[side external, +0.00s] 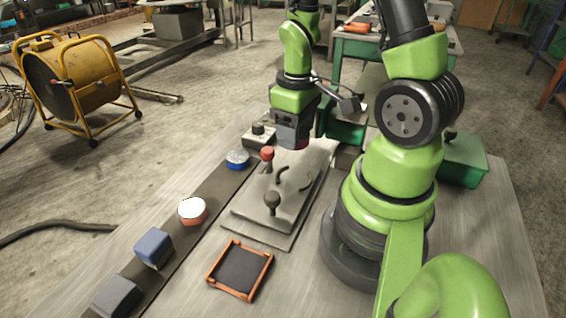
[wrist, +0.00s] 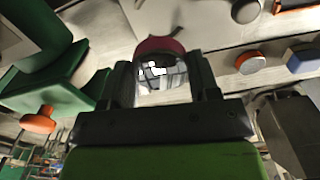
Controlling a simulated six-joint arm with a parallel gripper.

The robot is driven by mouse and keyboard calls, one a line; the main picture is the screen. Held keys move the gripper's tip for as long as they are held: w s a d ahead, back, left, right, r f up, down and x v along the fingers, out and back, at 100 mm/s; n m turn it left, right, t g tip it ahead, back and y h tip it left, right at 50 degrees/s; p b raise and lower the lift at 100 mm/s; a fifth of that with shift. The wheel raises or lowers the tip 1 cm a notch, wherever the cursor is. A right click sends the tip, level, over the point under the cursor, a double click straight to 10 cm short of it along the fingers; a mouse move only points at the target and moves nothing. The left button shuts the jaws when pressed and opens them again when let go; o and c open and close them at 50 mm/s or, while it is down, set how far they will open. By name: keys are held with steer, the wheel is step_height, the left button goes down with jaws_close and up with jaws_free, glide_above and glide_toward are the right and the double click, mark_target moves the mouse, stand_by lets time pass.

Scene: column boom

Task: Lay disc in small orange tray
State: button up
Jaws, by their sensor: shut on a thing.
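My gripper (side external: 292,143) is shut on a dark red disc (wrist: 160,45) with a shiny, mirror-like face. In the wrist view the disc sits between the two dark fingers of my gripper (wrist: 162,78). In the side view only a bit of its red edge shows below the jaws, above the far part of the grey plate. The small orange tray (side external: 262,272), with a dark floor, lies empty on the table at the front, well apart from my gripper. One orange edge of it shows at the top right of the wrist view (wrist: 297,8).
A dark strip (side external: 170,248) on the left bears a blue disc (side external: 237,159), a white-topped orange disc (side external: 192,210), a blue block (side external: 153,247) and a grey block (side external: 116,297). A grey plate (side external: 262,236) with knobs and handles stands between my gripper and the tray.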

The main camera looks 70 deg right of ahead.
steer(key=shift+w+a+r, duration=0.1)
steer(key=shift+a+r, duration=0.05)
steer(key=shift+r, duration=0.05)
steer(key=w+a, duration=0.3)
steer(key=a, duration=0.7)
steer(key=m, duration=0.1)
glide_above(241, 269)
steer(key=f, duration=0.1)
step_height(241, 269, down, 10)
steer(key=shift+f, duration=0.1)
steer(key=shift+f, duration=0.15)
steer(key=o, duration=1.2)
steer(key=shift+c, duration=0.2)
steer(key=w+d+r+m+t+y, duration=0.1)
steer(key=d+r+t, duration=0.15)
steer(key=r, duration=0.95)
steer(key=d+r+t+y, duration=0.1)
steer(key=d+r, duration=0.2)
steer(key=r, duration=0.8)
steer(key=s+d+r+t, duration=0.3)
steer(key=s+d+r, duration=0.1)
steer(key=r, duration=0.3)
steer(key=shift+s+d+r+m+t, duration=0.15)
steer(key=shift+s+d+m+t, duration=0.25)
steer(key=shift+s, duration=0.15)
